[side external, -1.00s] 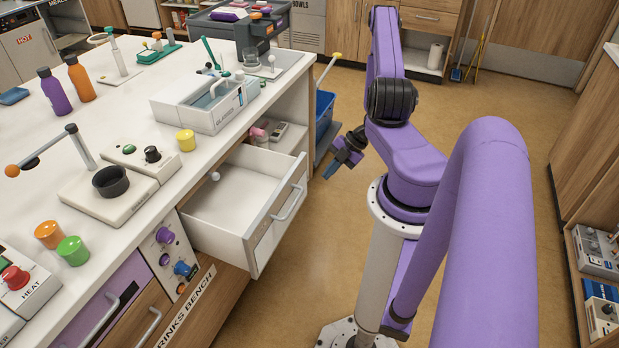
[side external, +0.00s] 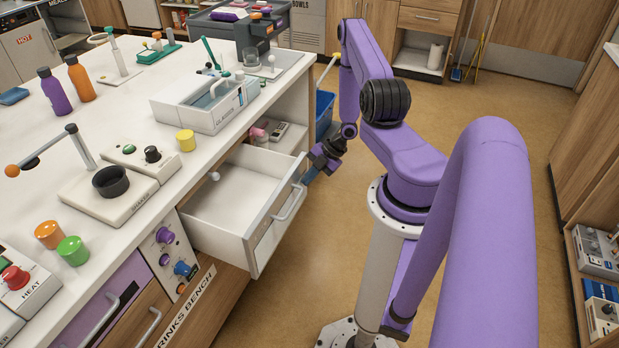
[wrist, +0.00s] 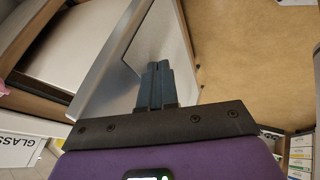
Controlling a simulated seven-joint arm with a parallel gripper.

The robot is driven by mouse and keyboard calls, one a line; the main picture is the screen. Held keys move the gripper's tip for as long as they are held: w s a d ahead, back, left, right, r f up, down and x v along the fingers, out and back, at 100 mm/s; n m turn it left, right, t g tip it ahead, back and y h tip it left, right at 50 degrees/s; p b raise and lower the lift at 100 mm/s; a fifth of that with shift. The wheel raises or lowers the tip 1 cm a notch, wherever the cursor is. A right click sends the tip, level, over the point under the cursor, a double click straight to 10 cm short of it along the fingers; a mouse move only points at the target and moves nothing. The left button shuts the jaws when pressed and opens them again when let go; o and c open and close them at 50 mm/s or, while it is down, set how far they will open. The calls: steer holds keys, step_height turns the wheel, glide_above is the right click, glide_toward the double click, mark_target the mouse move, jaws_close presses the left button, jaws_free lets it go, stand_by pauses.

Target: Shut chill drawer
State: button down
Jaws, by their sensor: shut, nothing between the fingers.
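The white drawer (side external: 228,222) is pulled far out of the bench. Its front panel (side external: 268,243) has a bar handle (side external: 289,203), and any label on it is too small to read. A small white ball-shaped thing shows inside it at the left. My gripper (side external: 309,177) is shut and empty, close to the far upper corner of the drawer front, on its outer side. In the wrist view my shut dark blue fingers (wrist: 156,68) overlap the grey drawer front (wrist: 118,85); I cannot tell whether they touch it.
A tray labelled GLASSES (side external: 205,105) and a yellow cup (side external: 186,140) stand on the bench top (side external: 130,80) above the drawer. An open shelf (side external: 285,150) with small items lies behind the drawer, and a blue bin (side external: 325,108) stands beyond. The floor (side external: 330,230) before the drawer is clear.

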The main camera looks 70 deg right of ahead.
steer(key=shift+w, duration=0.1)
glide_above(263, 180)
steer(key=shift+w+d, duration=0.1)
steer(key=shift+w, duration=0.05)
stand_by(0.6)
